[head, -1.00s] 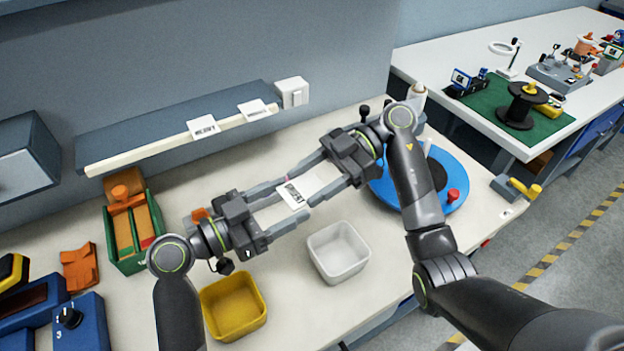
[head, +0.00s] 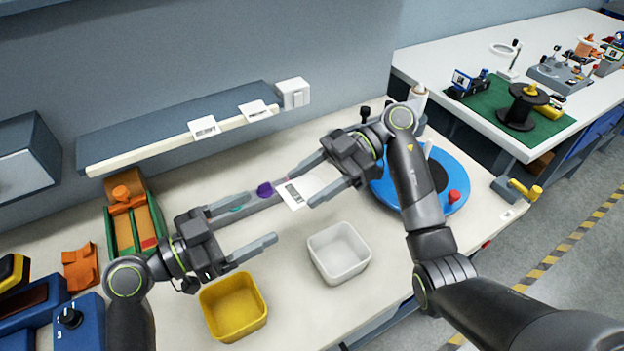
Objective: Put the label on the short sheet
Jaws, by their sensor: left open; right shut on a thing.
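The label, a small white card with a dark printed patch (head: 295,192), is held in my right gripper (head: 303,188), above the bench. The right jaws are shut on it, and its printed end sticks out to the left. My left gripper (head: 263,217) is open and empty, to the left of the label and apart from it. Two white cards, a left one (head: 205,127) and a right one (head: 254,111), lie at the front edge of the grey shelf. I cannot tell which thing is the short sheet.
A white bin (head: 338,253) and a yellow bin (head: 233,306) stand below the grippers. A green tray (head: 134,228) is at the left. A blue round base (head: 452,180) is behind my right arm. A purple piece (head: 265,189) shows between the grippers.

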